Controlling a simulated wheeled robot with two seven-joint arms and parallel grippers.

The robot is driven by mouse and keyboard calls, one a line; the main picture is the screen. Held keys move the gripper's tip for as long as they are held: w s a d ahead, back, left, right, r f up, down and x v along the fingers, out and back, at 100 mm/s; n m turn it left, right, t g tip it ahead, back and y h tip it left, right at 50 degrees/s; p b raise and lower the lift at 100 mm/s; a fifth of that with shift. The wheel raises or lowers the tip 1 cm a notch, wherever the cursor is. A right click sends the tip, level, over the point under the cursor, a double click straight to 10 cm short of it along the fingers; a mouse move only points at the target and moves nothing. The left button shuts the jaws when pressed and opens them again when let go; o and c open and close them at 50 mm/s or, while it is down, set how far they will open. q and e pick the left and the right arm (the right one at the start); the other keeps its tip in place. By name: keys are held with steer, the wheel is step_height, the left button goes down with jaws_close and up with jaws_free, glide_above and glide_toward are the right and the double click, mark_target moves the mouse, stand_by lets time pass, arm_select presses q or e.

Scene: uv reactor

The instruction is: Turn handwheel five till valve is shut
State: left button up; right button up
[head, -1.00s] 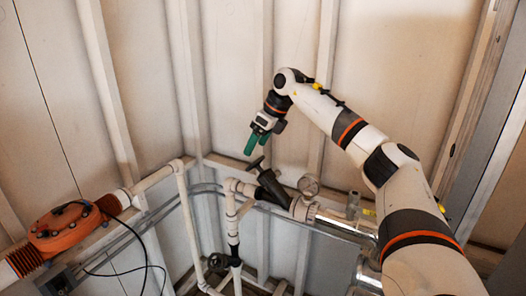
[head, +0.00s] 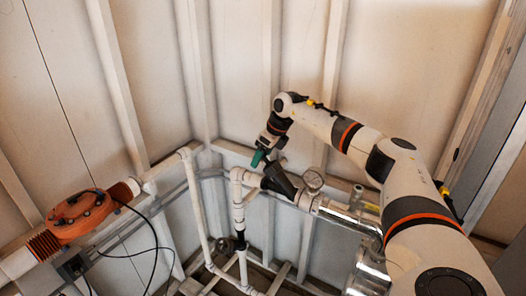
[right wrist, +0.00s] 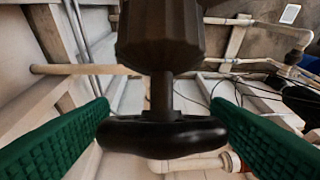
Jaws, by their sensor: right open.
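The black handwheel (right wrist: 165,138) shows close up in the right wrist view, its rim seen nearly edge-on. Its stem runs to a dark ribbed valve body (right wrist: 160,40). The same black valve body (head: 280,181) sits on the pipe run in the head view, where my gripper mostly hides the wheel. My right gripper (head: 257,159) is at the wheel. Its green fingers are open, one on each side of the rim, with small or no visible gaps; I cannot tell whether they touch it. No number shows on the wheel. My left gripper is not in view.
A round gauge (head: 313,180) stands on the pipe just right of the valve. White pipes (head: 195,205) run left and down, with a small dark valve (head: 240,243) lower. An orange reactor housing (head: 78,214) with black cables is at left. Panelled walls close in behind.

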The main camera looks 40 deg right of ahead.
steer(key=shift+f, duration=0.1)
steer(key=c, duration=0.6)
steer(key=shift+h, duration=0.3)
